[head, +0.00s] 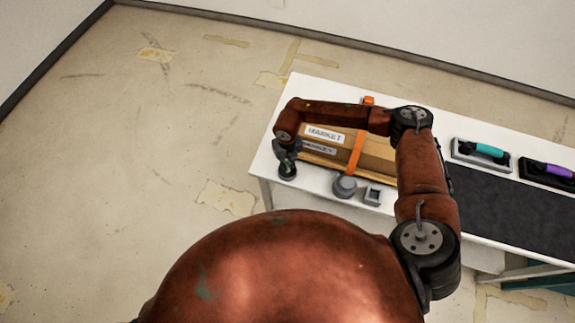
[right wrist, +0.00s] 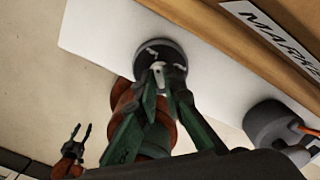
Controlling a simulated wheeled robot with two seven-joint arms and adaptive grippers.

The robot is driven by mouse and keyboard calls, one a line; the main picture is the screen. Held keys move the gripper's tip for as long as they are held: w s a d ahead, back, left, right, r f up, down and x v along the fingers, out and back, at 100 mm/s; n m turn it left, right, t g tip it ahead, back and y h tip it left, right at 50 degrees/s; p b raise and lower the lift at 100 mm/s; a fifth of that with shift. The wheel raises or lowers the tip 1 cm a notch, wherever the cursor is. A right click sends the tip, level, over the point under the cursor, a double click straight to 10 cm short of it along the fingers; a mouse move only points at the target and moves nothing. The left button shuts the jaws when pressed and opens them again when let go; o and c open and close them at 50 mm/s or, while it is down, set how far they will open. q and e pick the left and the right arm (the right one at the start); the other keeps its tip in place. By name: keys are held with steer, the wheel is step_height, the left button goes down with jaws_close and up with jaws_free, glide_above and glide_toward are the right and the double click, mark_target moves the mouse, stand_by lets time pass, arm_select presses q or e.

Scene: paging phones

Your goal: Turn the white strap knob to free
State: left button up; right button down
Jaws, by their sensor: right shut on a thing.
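The white strap knob (right wrist: 158,68) sits on a dark round base (right wrist: 172,52) at the white table's edge in the right wrist view. My right gripper (right wrist: 164,78) has its fingers on both sides of the knob and is shut on it. In the head view this gripper (head: 287,164) points down at the table's left end, and it hides most of the knob. The knob's pointing and any marks are too small to read. My left gripper (right wrist: 80,132) shows small at the lower left of the right wrist view, its fingers apart and empty.
A cardboard box (head: 375,153) labelled MARKET lies behind, with an orange strap (head: 355,152) over it. Teal-handled (head: 488,150) and purple-handled (head: 556,170) tools lie at right.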

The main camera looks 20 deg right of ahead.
steer(key=shift+n, duration=0.3)
steer(key=c, duration=2)
jaws_free()
steer(key=shift+c, duration=0.2)
step_height(320, 180, up, 12)
